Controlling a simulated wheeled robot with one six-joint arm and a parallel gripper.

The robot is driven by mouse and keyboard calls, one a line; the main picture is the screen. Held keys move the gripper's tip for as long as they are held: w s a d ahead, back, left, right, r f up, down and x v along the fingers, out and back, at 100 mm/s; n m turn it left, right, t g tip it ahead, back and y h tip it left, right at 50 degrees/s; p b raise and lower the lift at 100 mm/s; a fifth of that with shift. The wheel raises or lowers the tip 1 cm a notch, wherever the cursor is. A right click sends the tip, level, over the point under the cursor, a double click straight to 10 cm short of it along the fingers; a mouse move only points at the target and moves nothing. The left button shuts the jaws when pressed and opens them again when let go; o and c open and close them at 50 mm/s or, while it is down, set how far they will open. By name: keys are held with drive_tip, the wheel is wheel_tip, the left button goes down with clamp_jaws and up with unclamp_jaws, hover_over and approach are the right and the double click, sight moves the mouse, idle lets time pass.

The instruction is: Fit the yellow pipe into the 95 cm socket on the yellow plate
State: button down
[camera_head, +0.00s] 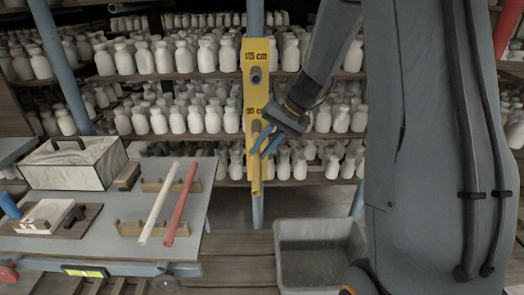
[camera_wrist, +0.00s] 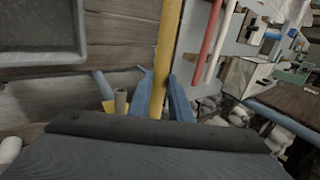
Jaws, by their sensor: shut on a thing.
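The yellow plate (camera_head: 257,92) is fixed upright on a blue post, with "115 cm" and "95 cm" labels. A grey socket (camera_head: 256,75) sticks out below the 115 cm label. In the wrist view the yellow pipe (camera_wrist: 167,45) runs between the blue fingers. A grey socket (camera_wrist: 120,100) shows left of them. The 95 cm socket is not clear, so I cannot tell whether the pipe touches it.
A white pipe (camera_head: 159,203) and a red pipe (camera_head: 181,203) lie on wooden rests on the left table (camera_head: 110,247). Shelves of white bottles (camera_head: 150,60) stand behind the plate. A grey bin (camera_head: 320,252) is on the floor below, right of the post.

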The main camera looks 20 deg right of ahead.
drive_tip(key=shift+w+d+b, duration=0.1)
drive_tip(key=shift+w+d, duration=0.1)
drive_tip(key=shift+w, duration=0.45)
drive_tip(key=shift+w+d+b, duration=0.1)
drive_tip(key=shift+w+d, duration=0.1)
drive_tip(key=shift+w, duration=0.5)
drive_tip(key=shift+w+d+b, duration=0.1)
drive_tip(key=shift+w+d, duration=0.1)
drive_tip(key=shift+w, duration=0.45)
drive_tip(key=c, duration=1.5)
unclamp_jaws()
drive_tip(key=shift+c, duration=0.2)
drive_tip(key=shift+d, duration=0.1)
drive_tip(key=b+v, duration=0.1)
drive_tip(key=v, duration=0.6)
drive_tip(key=shift+d+r+b, duration=0.15)
drive_tip(key=shift+r+b, duration=0.2)
drive_tip(key=shift+r, duration=0.05)
